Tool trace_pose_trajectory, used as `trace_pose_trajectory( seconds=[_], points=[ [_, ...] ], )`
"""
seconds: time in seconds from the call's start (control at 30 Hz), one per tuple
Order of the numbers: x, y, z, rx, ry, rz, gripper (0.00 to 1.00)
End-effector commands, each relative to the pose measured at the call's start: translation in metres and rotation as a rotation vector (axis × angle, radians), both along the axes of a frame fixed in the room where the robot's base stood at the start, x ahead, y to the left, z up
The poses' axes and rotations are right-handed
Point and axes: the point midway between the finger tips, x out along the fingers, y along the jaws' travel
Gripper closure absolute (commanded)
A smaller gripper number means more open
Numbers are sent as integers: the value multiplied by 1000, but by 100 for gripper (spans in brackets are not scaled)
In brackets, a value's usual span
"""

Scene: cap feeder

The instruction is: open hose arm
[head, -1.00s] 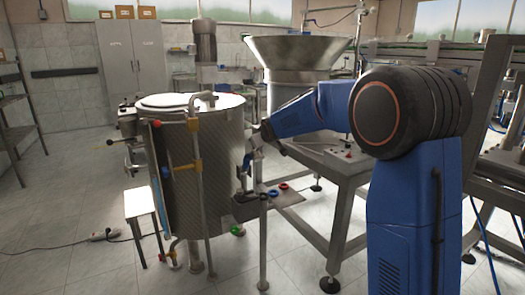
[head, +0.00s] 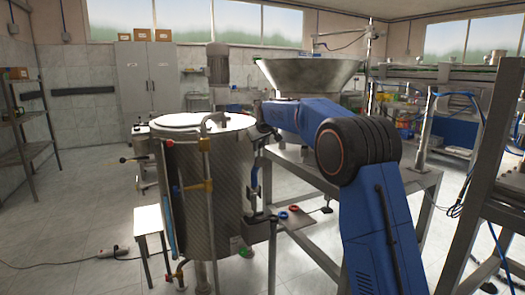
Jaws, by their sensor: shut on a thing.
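A round steel tank (head: 225,185) with a lid (head: 180,121) stands left of centre. A steel pipe (head: 207,155) with yellow joints runs up its front and bends over the lid. On the tank's right side, a slim upright piece with a blue part (head: 254,178), seemingly the hose arm, stands above a small shelf (head: 297,218). My gripper (head: 257,136) is at the upper end of this piece, close to the tank wall, and shut on it. The fingers are small and dark here, so the exact grip is hard to see.
A red ring (head: 294,208) and a blue ring (head: 282,215) lie on the shelf. A steel hopper (head: 308,75) stands behind my arm. A white stool (head: 149,219) and a cable (head: 60,264) are at the left.

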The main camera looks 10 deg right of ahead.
Motion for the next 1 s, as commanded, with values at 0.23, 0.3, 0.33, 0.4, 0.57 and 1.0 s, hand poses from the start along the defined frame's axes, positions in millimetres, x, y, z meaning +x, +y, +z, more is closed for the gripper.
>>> trace_pose_trajectory(
  seconds=[0.23,0.3,0.33,0.4,0.57,1.0],
  points=[
    [9,3,4,1,-2,1,100],
    [10,4,4,1,-2,1,100],
    [10,4,4,1,-2,1,100],
    [10,3,4,1,-2,1,100],
    [10,3,4,1,-2,1,100],
    [10,3,4,0,-1,0,57]
  ],
)
